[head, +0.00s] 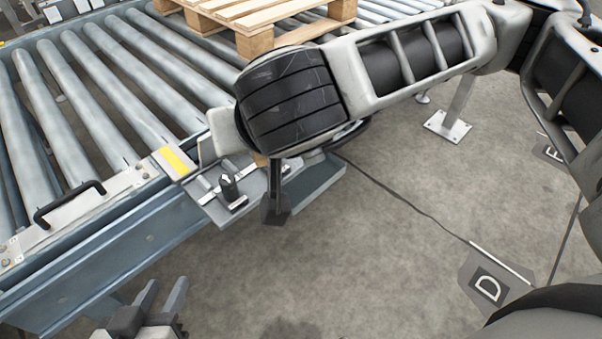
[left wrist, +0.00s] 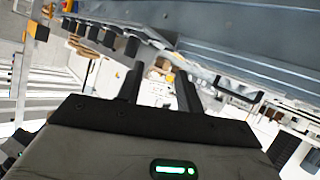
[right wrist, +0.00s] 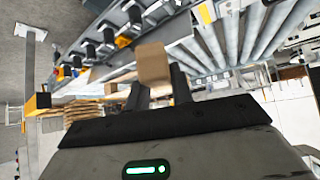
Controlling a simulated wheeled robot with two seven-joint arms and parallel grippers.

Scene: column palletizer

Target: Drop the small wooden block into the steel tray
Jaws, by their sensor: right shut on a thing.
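The small wooden block (right wrist: 153,62) is a plain tan piece held at the fingertips of my right gripper (right wrist: 160,82) in the right wrist view. In the head view my right wrist and forearm hide most of that gripper, and only a sliver of tan shows below the wrist. A grey steel tray (head: 318,184) sits beside the conveyor, partly behind and below my right gripper. Whether the block is directly above the tray is hidden. My left gripper (head: 164,292) is open and empty at the bottom left; its parted fingers also show in the left wrist view (left wrist: 158,85).
A roller conveyor (head: 95,95) with a blue-grey side rail (head: 110,245) fills the left. A wooden pallet (head: 262,18) rests on it at the back. A small dark fixture (head: 230,188) stands on the ledge. A floor marker "D" (head: 488,288) and clear concrete floor lie right.

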